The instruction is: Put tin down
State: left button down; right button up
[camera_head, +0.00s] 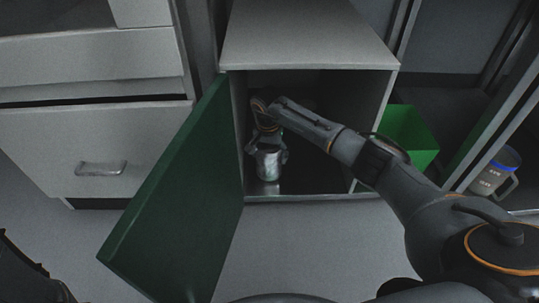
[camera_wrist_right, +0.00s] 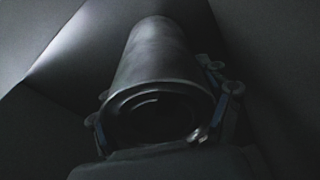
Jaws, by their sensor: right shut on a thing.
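The tin (camera_head: 269,165) is a silver-grey cylinder inside the open cabinet (camera_head: 300,48), near its left wall. My right gripper (camera_head: 266,150) reaches in through the front opening and is shut on the tin. In the right wrist view the tin (camera_wrist_right: 160,75) lies between the two fingers (camera_wrist_right: 165,115), with its round rimmed end toward the camera. The tin is close to the cabinet floor, but I cannot tell whether it touches it. The cabinet's back is dark. My left gripper is not in view; only a dark piece shows at the lower left edge.
The green door (camera_head: 175,205) stands open at the left of the cabinet opening. A grey drawer unit (camera_head: 95,150) stands further left. A green bin (camera_head: 410,135) is right of the cabinet, and a grey mug-like container (camera_head: 494,173) is at the far right.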

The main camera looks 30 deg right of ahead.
jog(key=o, duration=1.7)
jog(key=shift+f, duration=0.1)
jog(key=shift+o, duration=0.2)
jog(key=r+p, duration=0.4)
jog(key=r, duration=0.1)
jog(key=r+p, duration=0.2)
jog(key=r, duration=0.1)
jog(key=shift+s+a, duration=0.25)
jog(key=shift+s, duration=0.1)
jog(key=shift+f, duration=0.15)
